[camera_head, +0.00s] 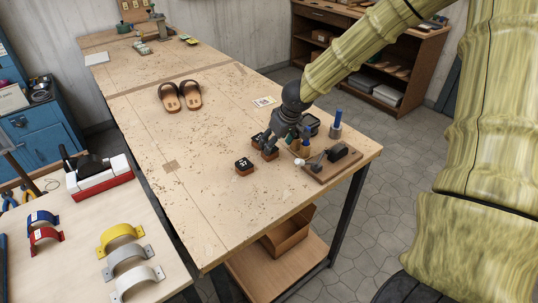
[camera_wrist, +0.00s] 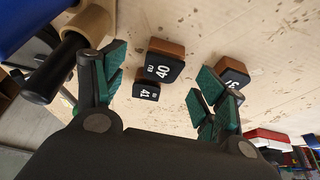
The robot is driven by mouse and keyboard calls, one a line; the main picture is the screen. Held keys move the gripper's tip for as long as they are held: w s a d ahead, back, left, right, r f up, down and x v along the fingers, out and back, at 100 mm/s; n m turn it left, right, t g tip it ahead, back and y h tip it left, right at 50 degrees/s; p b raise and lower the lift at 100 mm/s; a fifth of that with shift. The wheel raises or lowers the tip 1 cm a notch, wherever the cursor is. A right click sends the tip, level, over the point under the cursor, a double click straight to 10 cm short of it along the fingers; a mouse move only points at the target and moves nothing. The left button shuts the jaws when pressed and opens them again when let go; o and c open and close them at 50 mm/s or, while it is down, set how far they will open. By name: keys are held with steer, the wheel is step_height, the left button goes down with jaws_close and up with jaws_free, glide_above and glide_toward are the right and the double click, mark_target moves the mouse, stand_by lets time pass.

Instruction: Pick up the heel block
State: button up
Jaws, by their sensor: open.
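Several small heel blocks with brown sides and black numbered tops sit on the wooden workbench (camera_head: 205,150). The block marked 40 (camera_wrist: 165,62) lies between the fingers in the wrist view, apart from both. The block marked 41 (camera_wrist: 146,91) is close by it. The block marked 37 (camera_head: 244,167) stands apart to the left in the head view; it is partly behind the right finger in the wrist view (camera_wrist: 235,70). My gripper (camera_head: 268,141) is open and empty, pointing down near the cluster, with green finger pads (camera_wrist: 161,74). It partly hides the blocks there in the head view.
A wooden tool board (camera_head: 331,164) with dark tools and a cup (camera_head: 335,131) with a blue handle stand right of my gripper. Brown sandals (camera_head: 180,96) and a small card (camera_head: 264,102) lie farther back. The bench's left front is clear.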

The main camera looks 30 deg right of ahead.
steer(key=shift+w+a+b+x, duration=0.15)
steer(key=shift+b+x, duration=0.15)
steer(key=shift+x, duration=1.1)
steer(key=shift+w+a+b+x, duration=0.1)
steer(key=shift+b+x, duration=0.15)
steer(key=shift+x, duration=1.1)
steer(key=shift+r, duration=0.1)
steer(key=shift+s, duration=0.1)
steer(key=c, duration=1.2)
steer(key=shift+r+p, duration=1.05)
steer(key=shift+r, duration=4.05)
